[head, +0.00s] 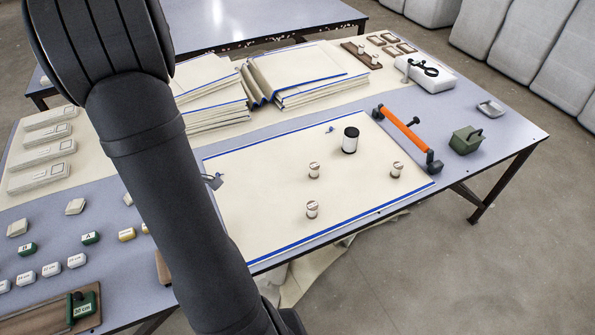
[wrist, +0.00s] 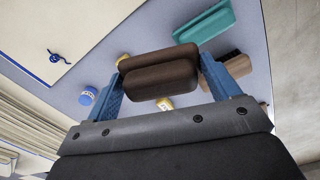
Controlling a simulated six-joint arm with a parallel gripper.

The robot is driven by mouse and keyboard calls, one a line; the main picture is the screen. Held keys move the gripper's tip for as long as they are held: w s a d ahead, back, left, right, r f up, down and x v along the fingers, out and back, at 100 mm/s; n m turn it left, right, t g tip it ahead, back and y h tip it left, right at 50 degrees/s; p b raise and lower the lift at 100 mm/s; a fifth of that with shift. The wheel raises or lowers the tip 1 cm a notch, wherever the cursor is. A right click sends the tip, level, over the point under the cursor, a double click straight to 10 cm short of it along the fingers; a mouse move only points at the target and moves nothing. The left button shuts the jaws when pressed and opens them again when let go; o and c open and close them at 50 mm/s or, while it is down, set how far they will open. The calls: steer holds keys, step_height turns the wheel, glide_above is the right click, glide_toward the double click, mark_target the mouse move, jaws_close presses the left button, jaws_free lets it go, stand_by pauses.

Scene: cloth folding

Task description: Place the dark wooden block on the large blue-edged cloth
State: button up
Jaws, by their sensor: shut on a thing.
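The dark wooden block (wrist: 158,74) is brown with a rounded ridge and sits between the blue fingers of my gripper (wrist: 162,68) in the wrist view. My gripper is shut on it, over the blue-grey tabletop, beside the cloth. The large blue-edged cloth (head: 265,190) lies flat on the table in the head view, right of my arm. One corner of it shows at upper left in the wrist view (wrist: 30,30). My arm hides my gripper in the head view.
Three small round weights (head: 314,170) and a black-and-white cylinder (head: 350,140) stand on the cloth. An orange-handled tool (head: 403,130) lies by its right edge. Folded cloths (head: 300,80) are stacked behind it. A teal block (wrist: 203,22) lies near my gripper. The cloth's left-front area is bare.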

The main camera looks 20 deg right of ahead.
steer(key=d+m, duration=0.8)
steer(key=d, duration=2)
steer(key=s+d+m, duration=0.6)
steer(key=s+d, duration=1.1)
steer(key=d, duration=0.4)
glide_above(351, 194)
step_height(351, 194, down, 6)
steer(key=shift+d+f, duration=0.1)
steer(key=shift+f, duration=2.15)
steer(key=o, duration=0.6)
steer(key=shift+f, duration=0.15)
steer(key=o, duration=0.4)
